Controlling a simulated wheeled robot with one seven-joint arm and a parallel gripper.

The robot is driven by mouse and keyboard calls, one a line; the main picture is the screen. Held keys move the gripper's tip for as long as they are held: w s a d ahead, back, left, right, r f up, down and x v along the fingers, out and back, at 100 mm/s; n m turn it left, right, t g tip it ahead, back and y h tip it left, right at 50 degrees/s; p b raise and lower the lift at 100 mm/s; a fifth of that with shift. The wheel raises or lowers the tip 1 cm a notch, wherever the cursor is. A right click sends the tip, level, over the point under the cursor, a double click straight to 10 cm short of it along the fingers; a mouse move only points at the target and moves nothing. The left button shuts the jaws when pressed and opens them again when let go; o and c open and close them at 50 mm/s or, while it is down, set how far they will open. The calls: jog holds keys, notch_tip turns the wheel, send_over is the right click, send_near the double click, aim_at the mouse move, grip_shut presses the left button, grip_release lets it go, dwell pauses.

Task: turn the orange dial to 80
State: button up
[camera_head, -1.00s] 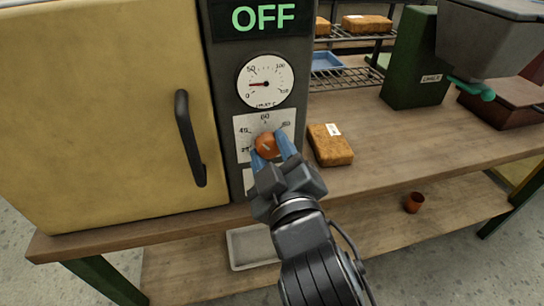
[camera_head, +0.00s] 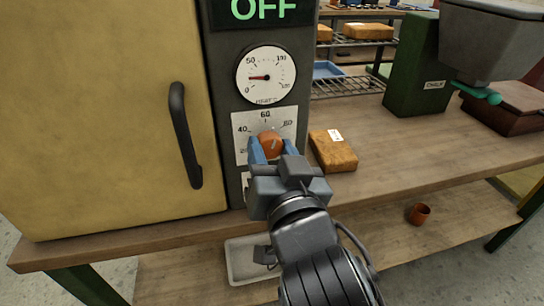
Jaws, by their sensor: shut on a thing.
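The orange dial (camera_head: 271,144) is on a white scale plate (camera_head: 244,124) on the dark panel of the yellow oven. The numbers 40 and 60 show on the plate, with another to the right that I cannot read surely. A pale mark on the dial points up and slightly right, past 60. My gripper (camera_head: 272,150) is shut on the dial, with one blue finger at its left and one at its right. The gripper hides the lower part of the dial and plate.
Above the plate is a round gauge (camera_head: 266,76), its needle near the low end, under a green OFF display (camera_head: 263,9). The oven door handle (camera_head: 186,135) is left. A brown package (camera_head: 333,150) lies close right of my gripper on the wooden bench (camera_head: 400,150).

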jog(key=m, duration=0.2)
jog(key=m+b, duration=0.1)
jog(key=m, duration=0.1)
jog(key=shift+f+m, duration=0.2)
jog(key=shift+m, duration=0.1)
jog(key=shift+m+b, duration=0.55)
jog(key=shift+m, duration=1.15)
jog(key=o, duration=1.1)
jog(key=shift+r, duration=0.15)
jog(key=shift+c, duration=0.2)
jog(key=v, duration=0.7)
jog(key=shift+s, duration=0.4)
